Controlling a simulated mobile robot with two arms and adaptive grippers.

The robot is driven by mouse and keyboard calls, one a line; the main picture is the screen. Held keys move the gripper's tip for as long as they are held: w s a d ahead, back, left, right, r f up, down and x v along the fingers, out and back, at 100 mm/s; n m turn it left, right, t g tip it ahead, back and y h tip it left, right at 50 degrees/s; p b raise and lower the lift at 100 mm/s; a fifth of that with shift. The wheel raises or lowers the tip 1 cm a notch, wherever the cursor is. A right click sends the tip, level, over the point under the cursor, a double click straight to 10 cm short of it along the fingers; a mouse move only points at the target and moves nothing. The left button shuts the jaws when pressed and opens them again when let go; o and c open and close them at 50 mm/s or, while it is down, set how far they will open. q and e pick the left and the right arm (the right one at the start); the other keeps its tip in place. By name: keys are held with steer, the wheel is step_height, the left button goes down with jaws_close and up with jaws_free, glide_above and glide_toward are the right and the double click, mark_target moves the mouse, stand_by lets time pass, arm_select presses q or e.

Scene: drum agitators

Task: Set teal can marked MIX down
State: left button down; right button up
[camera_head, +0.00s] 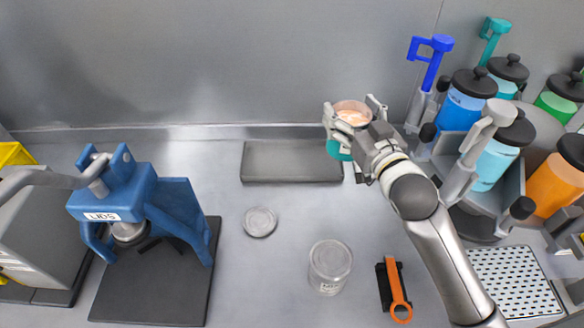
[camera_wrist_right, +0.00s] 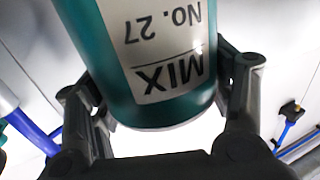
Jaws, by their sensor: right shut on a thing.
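The teal can marked MIX (camera_head: 337,151) is held by my right gripper (camera_head: 352,118) near the back wall. Its open top shows a pale pinkish content. In the right wrist view the teal can (camera_wrist_right: 110,70) fills the upper middle, with a white label reading MIX No. 27 upside down. The fingers of my right gripper stand on both sides of it. The can is at the right end of a dark grey mat (camera_head: 290,162); I cannot tell whether its base touches a surface. My left gripper is not in view.
A blue press labelled LIDS (camera_head: 170,215) stands at left on a dark plate. A round lid (camera_head: 260,222), a clear jar (camera_head: 330,266) and an orange-handled tool (camera_head: 397,290) sit on the bench. Several colour bottles fill the right side. A perforated tray (camera_head: 515,281) lies at front right.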

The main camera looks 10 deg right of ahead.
step_height(320, 180, down, 5)
steer(key=b, duration=0.4)
steer(key=shift+f+b, duration=0.15)
steer(key=shift+b, duration=0.2)
steer(key=w+a+f+p, duration=0.1)
steer(key=w+f, duration=0.3)
steer(key=w+a+f+p, duration=0.1)
steer(key=w+f, duration=0.3)
steer(key=w, duration=0.1)
steer(key=w+a+f+p, duration=0.1)
steer(key=w+f, duration=0.3)
steer(key=f, duration=0.1)
steer(key=shift+w+a, duration=0.2)
steer(key=shift+w, duration=0.1)
steer(key=shift+f, duration=0.1)
steer(key=o, duration=2)
steer(key=shift+s+f, duration=0.1)
steer(key=shift+f, duration=0.05)
